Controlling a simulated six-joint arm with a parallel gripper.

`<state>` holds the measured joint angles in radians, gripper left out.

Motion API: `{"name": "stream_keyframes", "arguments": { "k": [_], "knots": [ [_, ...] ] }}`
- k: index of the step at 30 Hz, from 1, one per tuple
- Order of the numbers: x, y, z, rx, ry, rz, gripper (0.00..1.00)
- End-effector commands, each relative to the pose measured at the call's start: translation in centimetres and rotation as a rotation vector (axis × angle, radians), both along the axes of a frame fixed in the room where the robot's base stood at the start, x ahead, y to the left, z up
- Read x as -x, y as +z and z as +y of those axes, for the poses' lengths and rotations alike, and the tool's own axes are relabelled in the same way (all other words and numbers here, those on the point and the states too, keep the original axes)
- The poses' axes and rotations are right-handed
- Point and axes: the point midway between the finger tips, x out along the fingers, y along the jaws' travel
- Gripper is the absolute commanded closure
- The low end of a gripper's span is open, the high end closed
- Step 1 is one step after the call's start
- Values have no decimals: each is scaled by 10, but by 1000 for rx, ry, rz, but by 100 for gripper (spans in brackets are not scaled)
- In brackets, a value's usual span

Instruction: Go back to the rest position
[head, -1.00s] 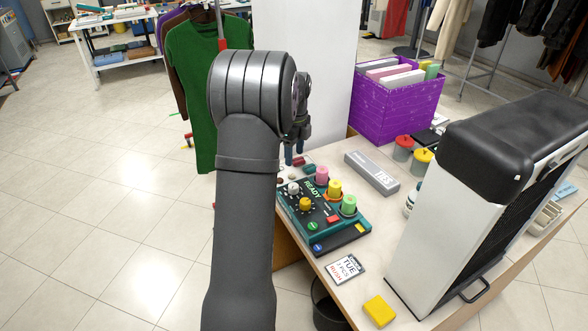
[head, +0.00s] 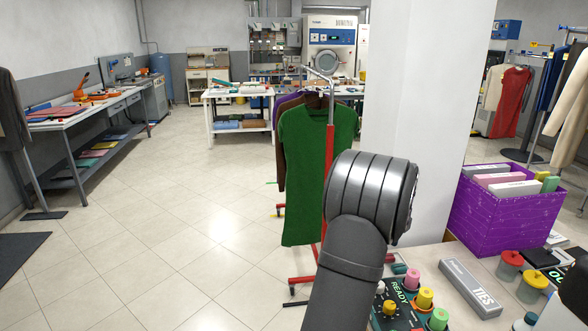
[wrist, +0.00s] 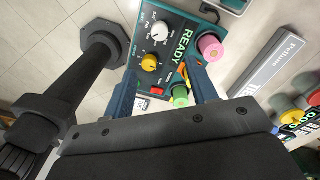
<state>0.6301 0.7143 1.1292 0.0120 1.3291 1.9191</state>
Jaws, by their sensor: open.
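My gripper (wrist: 163,62) is open in the wrist view, with its two blue fingers apart and nothing held between them. It is over the dark green control box (wrist: 187,32) marked READY, which has white and yellow knobs and pink, yellow and green round pieces. Height above the box is hard to judge. In the head view my dark grey arm rises at the bottom right and hides the gripper. The control box also shows there, cut off by the lower edge (head: 408,296).
A green garment (head: 305,170) hangs on a red rack behind my arm. Open tiled floor (head: 170,235) lies left.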

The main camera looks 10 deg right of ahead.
Motion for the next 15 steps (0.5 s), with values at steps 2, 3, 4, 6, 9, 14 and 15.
{"name": "stream_keyframes", "arguments": {
  "k": [2,3,4,6,9,14,15],
  "knots": [
    [1,-17,1,-2,0,4,47],
    [1,-25,1,-3,0,3,47],
    [1,-31,1,-3,0,3,47],
    [1,-45,2,-3,0,3,47],
    [1,-65,2,-3,0,3,47],
    [2,-97,3,-3,1,3,47],
    [2,-105,3,-2,1,2,47]
  ]
}}
